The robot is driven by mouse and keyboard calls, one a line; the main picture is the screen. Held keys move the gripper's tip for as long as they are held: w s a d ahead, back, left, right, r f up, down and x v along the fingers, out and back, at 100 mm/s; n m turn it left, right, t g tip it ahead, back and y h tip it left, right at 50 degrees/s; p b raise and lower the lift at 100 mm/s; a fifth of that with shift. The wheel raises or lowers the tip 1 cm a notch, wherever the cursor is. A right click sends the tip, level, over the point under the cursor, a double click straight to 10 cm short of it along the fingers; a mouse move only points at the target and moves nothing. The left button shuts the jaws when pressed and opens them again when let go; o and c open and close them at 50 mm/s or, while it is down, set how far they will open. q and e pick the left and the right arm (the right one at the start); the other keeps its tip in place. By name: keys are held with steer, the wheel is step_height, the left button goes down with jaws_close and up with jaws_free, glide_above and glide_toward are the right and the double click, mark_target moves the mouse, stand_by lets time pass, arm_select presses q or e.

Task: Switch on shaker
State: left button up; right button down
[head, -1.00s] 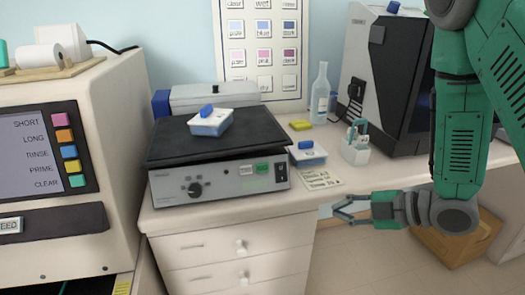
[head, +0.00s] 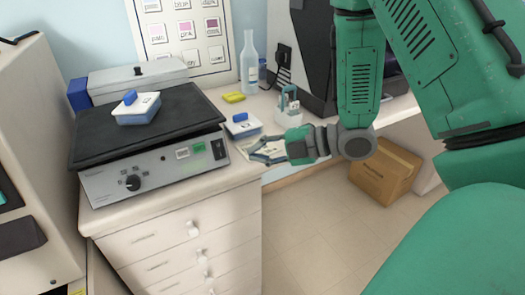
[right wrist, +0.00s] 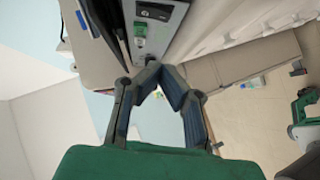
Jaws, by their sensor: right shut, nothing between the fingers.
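The shaker (head: 152,172) stands on the bench at left, with a black platform and a grey front panel. My right gripper (head: 250,153) is shut and empty, to the right of the panel and apart from the switch in the head view. My left gripper is out of view.
A blue-lidded box (head: 137,110) sits on the shaker platform, and another (head: 242,125) stands to its right. A bottle (head: 249,62), a yellow block (head: 233,97) and a white caddy (head: 288,108) stand behind. A cardboard box (head: 385,172) is on the floor. Drawers (head: 180,240) lie below.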

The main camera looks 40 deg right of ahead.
mark_target(219, 157)
steer(key=x, duration=0.2)
steer(key=d+x, duration=0.1)
steer(key=x, duration=0.5)
steer(key=shift+w+d+f, duration=0.25)
steer(key=shift+w+f, duration=0.15)
steer(key=shift+w, duration=0.15)
steer(key=shift+w+d+f, duration=0.15)
steer(key=shift+w+d, duration=0.1)
steer(key=shift+w, duration=0.05)
steer(key=shift+w+f+b, duration=0.1)
steer(key=shift+f+b, duration=0.05)
steer(key=shift+b, duration=0.35)
steer(key=shift+a, duration=0.1)
steer(key=shift+r+p, duration=0.75)
steer(key=shift+r, duration=0.15)
